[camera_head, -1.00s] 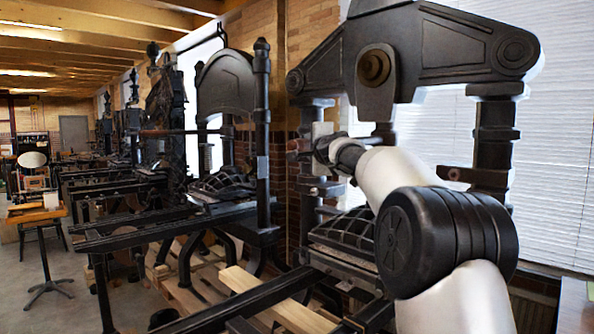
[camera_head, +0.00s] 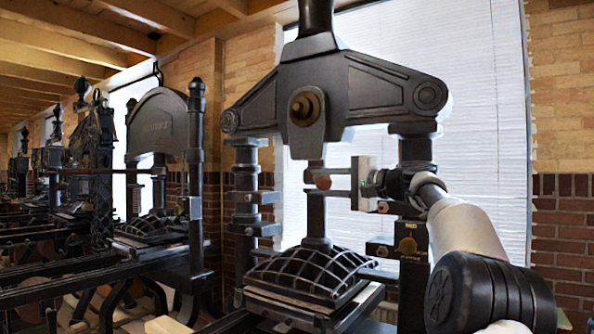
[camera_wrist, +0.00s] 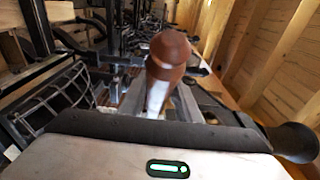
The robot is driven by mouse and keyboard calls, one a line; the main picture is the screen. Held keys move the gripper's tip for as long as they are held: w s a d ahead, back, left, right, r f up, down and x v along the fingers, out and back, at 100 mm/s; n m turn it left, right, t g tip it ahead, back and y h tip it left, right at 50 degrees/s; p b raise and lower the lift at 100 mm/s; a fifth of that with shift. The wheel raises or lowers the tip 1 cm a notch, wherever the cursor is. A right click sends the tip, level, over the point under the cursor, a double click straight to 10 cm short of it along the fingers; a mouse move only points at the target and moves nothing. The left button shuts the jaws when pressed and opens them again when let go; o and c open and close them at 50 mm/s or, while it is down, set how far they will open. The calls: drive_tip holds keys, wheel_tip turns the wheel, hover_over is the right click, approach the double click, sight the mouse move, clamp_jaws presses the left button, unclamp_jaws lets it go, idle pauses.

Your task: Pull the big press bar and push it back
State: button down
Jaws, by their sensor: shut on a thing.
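The big press (camera_head: 350,95) is a black iron frame with two columns and a heavy top beam, in the middle of the head view. The end of its bar is a rounded brown wooden handle (camera_head: 323,182), seen between the columns. The handle (camera_wrist: 170,58) stands large in the middle of the wrist view. My gripper (camera_head: 328,181) reaches in from the right and is shut on the handle. The rest of the bar is mostly hidden behind the handle and my gripper.
A black ribbed plate (camera_head: 312,268) lies on the press bed below my gripper. The right column (camera_head: 415,245) stands close to my wrist. Other black presses (camera_head: 155,130) stand in a row to the left. A white blind (camera_head: 485,110) hangs behind.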

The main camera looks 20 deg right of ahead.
drive_tip(key=s+d+n+g+y+p, duration=0.1)
drive_tip(key=s+d+n+y+p, duration=0.1)
drive_tip(key=d+p, duration=0.7)
drive_tip(key=shift+s+d+g+y+p, duration=0.35)
drive_tip(key=shift+s+p, duration=0.2)
drive_tip(key=shift+p, duration=0.65)
drive_tip(key=c, duration=1.5)
unclamp_jaws()
drive_tip(key=shift+s+d, duration=0.1)
drive_tip(key=shift+d, duration=0.15)
drive_tip(key=shift+o, duration=0.8)
drive_tip(key=shift+s+d, duration=0.2)
drive_tip(key=shift+d, duration=0.05)
drive_tip(key=p+v, duration=0.1)
drive_tip(key=v, duration=1.5)
drive_tip(key=shift+s+p, duration=0.3)
drive_tip(key=shift+s, duration=0.1)
drive_tip(key=shift+w, duration=0.1)
